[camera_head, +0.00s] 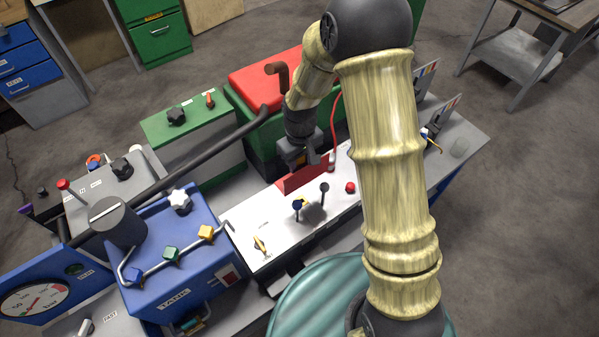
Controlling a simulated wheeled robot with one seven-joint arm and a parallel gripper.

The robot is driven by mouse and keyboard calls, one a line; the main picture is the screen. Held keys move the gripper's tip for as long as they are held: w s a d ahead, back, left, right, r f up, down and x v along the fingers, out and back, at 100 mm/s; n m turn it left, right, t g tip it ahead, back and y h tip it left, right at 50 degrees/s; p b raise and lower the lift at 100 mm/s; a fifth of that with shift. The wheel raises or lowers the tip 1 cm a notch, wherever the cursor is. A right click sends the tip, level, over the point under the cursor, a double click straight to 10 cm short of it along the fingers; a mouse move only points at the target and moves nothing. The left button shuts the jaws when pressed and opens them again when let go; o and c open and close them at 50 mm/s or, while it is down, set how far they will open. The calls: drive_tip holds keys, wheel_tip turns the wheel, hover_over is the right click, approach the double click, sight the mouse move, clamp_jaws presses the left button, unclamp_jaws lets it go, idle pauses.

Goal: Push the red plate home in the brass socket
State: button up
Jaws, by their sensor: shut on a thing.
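The red plate (304,178) is below my gripper (298,165), over the pale bench top. My gripper points down and is shut on the plate's upper edge. The plate stands on edge, its broad face turned toward the front. I cannot make out the brass socket; the plate and my gripper may cover it. I cannot tell whether the plate's lower edge touches anything.
A green box with a red lid (268,76) is behind. A blue valve box (165,250) stands left.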

wheel_tip(320, 180, down, 7)
drive_tip(key=b, duration=0.2)
drive_tip(key=shift+w+f+b, duration=0.1)
drive_tip(key=shift+f+b, duration=0.1)
drive_tip(key=shift+b, duration=0.1)
drive_tip(key=shift+f+b, duration=1.1)
drive_tip(key=shift+f, duration=0.35)
drive_tip(key=shift+w+f+b, duration=0.1)
drive_tip(key=shift+f+b, duration=0.2)
drive_tip(key=shift+f, duration=0.15)
drive_tip(key=shift+s, duration=0.2)
